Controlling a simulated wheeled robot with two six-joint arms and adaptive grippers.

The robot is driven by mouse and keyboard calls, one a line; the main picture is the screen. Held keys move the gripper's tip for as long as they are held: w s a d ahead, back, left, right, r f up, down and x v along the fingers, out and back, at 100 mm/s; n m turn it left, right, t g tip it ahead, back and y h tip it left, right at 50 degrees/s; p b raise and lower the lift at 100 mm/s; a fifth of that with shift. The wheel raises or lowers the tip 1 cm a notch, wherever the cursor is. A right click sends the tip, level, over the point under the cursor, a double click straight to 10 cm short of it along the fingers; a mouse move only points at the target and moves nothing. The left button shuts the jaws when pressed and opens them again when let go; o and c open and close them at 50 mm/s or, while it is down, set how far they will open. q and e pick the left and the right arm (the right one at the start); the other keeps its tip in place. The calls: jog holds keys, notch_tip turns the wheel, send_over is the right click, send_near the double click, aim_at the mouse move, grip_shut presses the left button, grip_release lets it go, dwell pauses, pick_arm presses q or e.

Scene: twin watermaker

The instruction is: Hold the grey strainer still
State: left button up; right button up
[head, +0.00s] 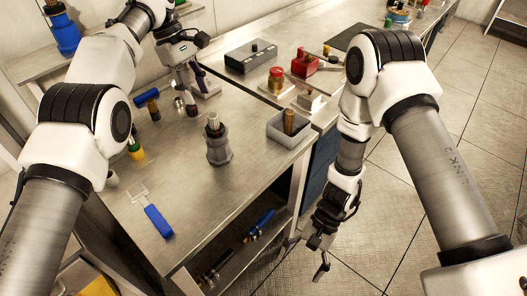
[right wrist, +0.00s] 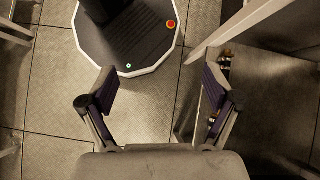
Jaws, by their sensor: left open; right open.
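The grey strainer (head: 218,148) appears to be the upright dark grey body with a ribbed metal top, standing on the metal bench (head: 185,215) near its middle. My left gripper (head: 197,98) is open above the bench, behind the strainer and slightly left of it, apart from it. A small metal fitting (head: 179,103) sits by its fingers. My right gripper (head: 306,258) is open and empty, low beside the bench's right side, over the floor. The right wrist view shows its two spread fingers (right wrist: 160,86) with only floor between them. The strainer is outside that view.
A grey open bin (head: 289,131) with a brown cylinder stands right of the strainer. A blue-handled tool (head: 158,221) lies at front left. A dark control box (head: 251,57) and a red device (head: 304,64) stand behind. A lower shelf (head: 242,262) holds tools.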

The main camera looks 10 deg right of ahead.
aim_at(227, 147)
jog(key=w+a+r+m+t+y, duration=0.1)
jog(key=w+a+r+t+y, duration=0.1)
jog(key=w+r+y, duration=0.1)
jog(key=w+a+r+m+t+y, duration=0.2)
jog(key=w+a+r+y, duration=0.1)
jog(key=w+r, duration=0.3)
jog(key=w+a+r+m+t+y, duration=0.2)
jog(key=w+a+r+t+y, duration=0.1)
jog(key=w, duration=0.5)
jog(key=shift+w+a+r, duration=0.1)
jog(key=shift+w+r, duration=0.15)
jog(key=shift+r, duration=0.45)
jog(key=w+d+m+t, duration=0.1)
jog(key=w+m+t, duration=0.1)
jog(key=m, duration=0.1)
jog(key=w+d+m+t, duration=0.1)
jog(key=w+m+t, duration=0.2)
jog(key=m, duration=0.1)
jog(key=w+d+m+t, duration=0.1)
jog(key=w+m+t, duration=0.2)
jog(key=m, duration=0.1)
jog(key=shift+w+d, duration=0.15)
jog(key=shift+d, duration=0.05)
jog(key=x, duration=1.1)
jog(key=shift+w+a, duration=0.1)
jog(key=shift+a, duration=0.35)
grip_shut()
jog(key=c, duration=1.6)
grip_release()
jog(key=o, duration=1.4)
